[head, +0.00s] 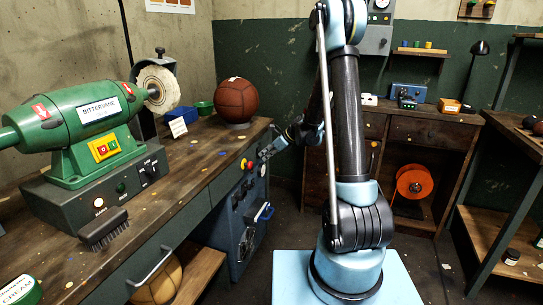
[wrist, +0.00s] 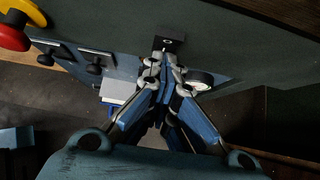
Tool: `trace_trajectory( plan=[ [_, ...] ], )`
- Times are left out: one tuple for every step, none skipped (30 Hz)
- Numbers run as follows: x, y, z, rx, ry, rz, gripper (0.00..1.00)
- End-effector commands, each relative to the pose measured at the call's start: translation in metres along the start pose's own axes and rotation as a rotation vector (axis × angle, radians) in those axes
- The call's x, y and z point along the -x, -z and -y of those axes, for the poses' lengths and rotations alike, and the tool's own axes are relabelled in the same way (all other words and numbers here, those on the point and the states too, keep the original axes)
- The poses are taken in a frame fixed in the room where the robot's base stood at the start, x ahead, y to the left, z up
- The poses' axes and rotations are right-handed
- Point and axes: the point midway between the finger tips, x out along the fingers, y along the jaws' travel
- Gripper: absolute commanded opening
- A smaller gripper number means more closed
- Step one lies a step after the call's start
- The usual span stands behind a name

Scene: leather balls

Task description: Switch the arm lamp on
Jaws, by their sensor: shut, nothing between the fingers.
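My gripper (head: 267,153) is far from the lamp, at the front of the blue-grey cabinet (head: 230,222) under the left workbench. In the wrist view my gripper (wrist: 164,58) is shut and empty. Its tips are at or just in front of a small black switch (wrist: 168,43) with a pale mark; I cannot tell whether they touch.
The cabinet front has a red-and-yellow button (wrist: 14,30), dark levers (wrist: 95,62) and a round white dial (wrist: 199,79) close to my fingers. A green buffing machine (head: 95,120) and a brown ball (head: 236,100) stand on the workbench (head: 185,170). Floor shows between the benches.

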Motion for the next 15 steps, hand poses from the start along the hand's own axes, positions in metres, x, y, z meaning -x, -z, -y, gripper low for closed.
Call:
trace_trajectory(
  plan=[
    [-0.0027,-0.0020,-0.0007,0.002,-0.003,0.002,0.00],
    [-0.0029,-0.0022,-0.0009,0.003,-0.003,0.002,0.00],
    [-0.0032,-0.0025,-0.0012,0.003,-0.003,0.002,0.00],
    [-0.0034,-0.0027,-0.0013,0.004,-0.004,0.002,0.00],
    [-0.0036,-0.0029,-0.0015,0.004,-0.004,0.002,0.00],
    [-0.0038,-0.0032,-0.0016,0.004,-0.005,0.002,0.00],
    [-0.0039,-0.0033,-0.0018,0.004,-0.005,0.002,0.00],
    [-0.0041,-0.0035,-0.0019,0.005,-0.005,0.002,0.00],
    [-0.0042,-0.0037,-0.0020,0.005,-0.005,0.002,0.00],
    [-0.0042,-0.0039,-0.0021,0.005,-0.006,0.002,0.00],
    [-0.0042,-0.0043,-0.0022,0.005,-0.006,0.003,0.00],
    [-0.0040,-0.0048,-0.0023,0.005,-0.006,0.003,0.00],
    [-0.0037,-0.0053,-0.0024,0.005,-0.006,0.003,0.00],
    [-0.0033,-0.0059,-0.0025,0.005,-0.007,0.003,0.00],
    [-0.0026,-0.0069,-0.0026,0.005,-0.007,0.004,0.00]
  ],
)
